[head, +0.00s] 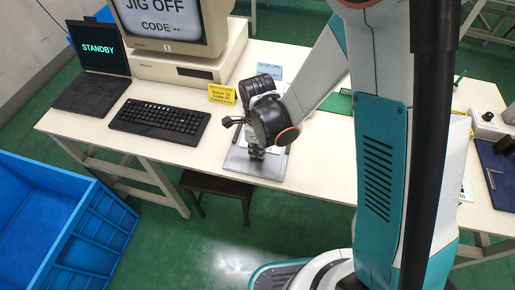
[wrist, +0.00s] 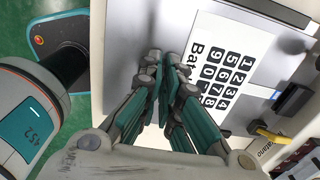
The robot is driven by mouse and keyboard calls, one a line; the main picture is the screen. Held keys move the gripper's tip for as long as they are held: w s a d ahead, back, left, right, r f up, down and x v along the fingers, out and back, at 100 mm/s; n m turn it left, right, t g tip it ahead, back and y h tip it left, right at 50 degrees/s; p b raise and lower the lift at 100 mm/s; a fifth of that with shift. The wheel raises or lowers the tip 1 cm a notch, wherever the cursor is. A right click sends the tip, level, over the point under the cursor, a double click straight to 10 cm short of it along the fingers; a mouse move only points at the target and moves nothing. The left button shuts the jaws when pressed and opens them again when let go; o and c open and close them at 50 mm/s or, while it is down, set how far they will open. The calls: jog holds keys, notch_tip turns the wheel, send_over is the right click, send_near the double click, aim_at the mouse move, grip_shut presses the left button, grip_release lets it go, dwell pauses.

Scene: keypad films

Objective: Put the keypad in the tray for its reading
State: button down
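A white keypad film (wrist: 222,68) with black number keys and partly hidden "Bat…" lettering lies on a grey metal plate (wrist: 133,22) in the wrist view. My gripper (wrist: 163,62) is over the film's left edge, its fingertips together with nothing visible between them. The fingers hide part of the film. In the head view my gripper (head: 256,152) points down over the grey plate (head: 268,172) at the table's front edge. The film cannot be made out there. I cannot tell whether the fingertips touch it. A dark blue tray-like panel (head: 496,182) lies at the far right.
A monitor (head: 165,22) reads "JIG OFF" and "CODE --". A laptop (head: 98,58) reads "STANDBY". A keyboard (head: 160,121) and a yellow card (head: 222,94) are left of my gripper. A blue crate (head: 60,215) stands on the floor at left. My arm hides the table's middle right.

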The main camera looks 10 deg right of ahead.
jog(key=shift+s+a+r+p, duration=0.25)
jog(key=shift+s+r, duration=0.25)
jog(key=shift+s, duration=0.15)
jog(key=shift+s+a+r+p, duration=0.2)
jog(key=shift+s+r+p, duration=0.1)
jog(key=shift+s+r, duration=0.25)
jog(key=shift+s+a+r+p, duration=0.25)
jog(key=shift+s+r, duration=0.2)
jog(key=shift+s, duration=0.25)
